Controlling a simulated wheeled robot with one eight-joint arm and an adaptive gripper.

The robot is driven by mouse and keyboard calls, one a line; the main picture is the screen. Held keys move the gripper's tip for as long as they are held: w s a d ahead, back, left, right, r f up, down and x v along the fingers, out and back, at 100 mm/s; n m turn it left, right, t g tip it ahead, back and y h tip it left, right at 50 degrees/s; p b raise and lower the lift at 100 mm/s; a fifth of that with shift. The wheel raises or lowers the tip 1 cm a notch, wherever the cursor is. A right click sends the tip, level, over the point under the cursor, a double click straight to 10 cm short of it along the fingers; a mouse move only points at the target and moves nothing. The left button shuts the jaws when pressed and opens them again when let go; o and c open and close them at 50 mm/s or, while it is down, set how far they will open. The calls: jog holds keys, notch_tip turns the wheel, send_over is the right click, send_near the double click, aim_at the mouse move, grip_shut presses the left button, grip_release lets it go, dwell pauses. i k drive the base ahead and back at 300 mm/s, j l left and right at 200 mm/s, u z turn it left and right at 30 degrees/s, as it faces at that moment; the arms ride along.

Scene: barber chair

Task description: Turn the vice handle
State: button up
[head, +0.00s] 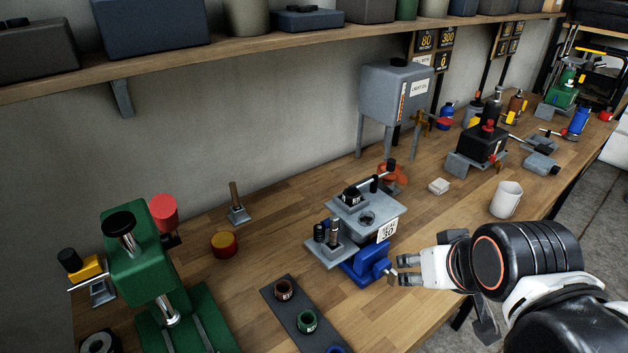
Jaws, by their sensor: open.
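A blue vice (367,261) sits low on the front of a grey workstation on the wooden bench, near the middle of the head view. A small grey metal handle (391,275) shows at its right end. The fingertips are right beside the handle. I cannot tell whether they touch it or lie around it. Part of the handle is hidden by the fingers.
The grey workstation (352,213) stands behind the vice. A dark strip (270,294) with coloured rings lies to the left, and a green press (140,270) stands further left.

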aim_at(391, 275)
jog(key=k+j+z, duration=0.2)
jog(key=j, duration=0.3)
jog(key=k+j+z, duration=0.15)
jog(key=k+j, duration=0.3)
